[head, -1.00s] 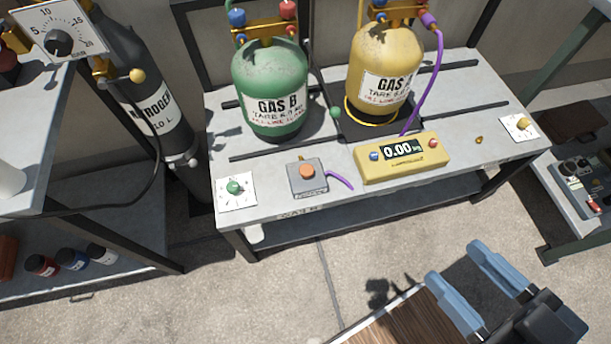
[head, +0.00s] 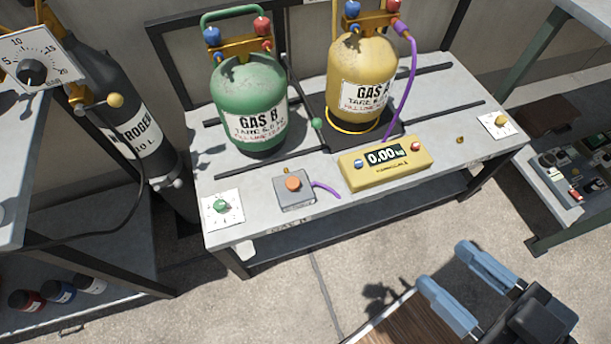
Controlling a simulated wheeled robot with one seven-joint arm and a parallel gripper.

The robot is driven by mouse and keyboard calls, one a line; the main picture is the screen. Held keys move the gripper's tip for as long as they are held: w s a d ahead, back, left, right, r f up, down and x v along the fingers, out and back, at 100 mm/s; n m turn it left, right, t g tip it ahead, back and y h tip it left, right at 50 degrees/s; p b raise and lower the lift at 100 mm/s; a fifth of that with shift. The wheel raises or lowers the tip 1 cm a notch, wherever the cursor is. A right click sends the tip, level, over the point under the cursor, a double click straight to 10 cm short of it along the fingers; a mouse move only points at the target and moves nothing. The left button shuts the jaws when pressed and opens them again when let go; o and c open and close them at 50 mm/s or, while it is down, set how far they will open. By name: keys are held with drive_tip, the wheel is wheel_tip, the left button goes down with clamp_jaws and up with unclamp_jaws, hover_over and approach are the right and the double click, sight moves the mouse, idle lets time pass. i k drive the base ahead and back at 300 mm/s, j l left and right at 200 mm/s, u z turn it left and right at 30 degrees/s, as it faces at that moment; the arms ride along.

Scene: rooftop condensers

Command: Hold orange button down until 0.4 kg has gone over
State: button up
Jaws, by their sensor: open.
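The orange button (head: 292,184) sits on top of a small grey box (head: 296,202) near the front edge of the bench. A purple hose stub runs from the box's right side. The yellow scale display (head: 386,167) reads 0.00. The yellow GAS A cylinder (head: 361,75) stands on the dark scale plate (head: 392,134), with a purple hose on its valve. The green GAS B cylinder (head: 249,104) stands to its left on the bench. My gripper (head: 468,291) is open and empty, low at the right, in front of the bench and well away from the button.
White dial plates with a green knob (head: 221,206) and a yellow knob (head: 501,121) lie at the bench's front left and right end. A nitrogen cylinder (head: 137,141) and gauge stand left. A wooden surface (head: 408,322) lies below my gripper. Open floor lies before the bench.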

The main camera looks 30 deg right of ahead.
sight(292, 182)
drive_tip(key=i+j+u, duration=0.55)
drive_tip(key=i, duration=0.2)
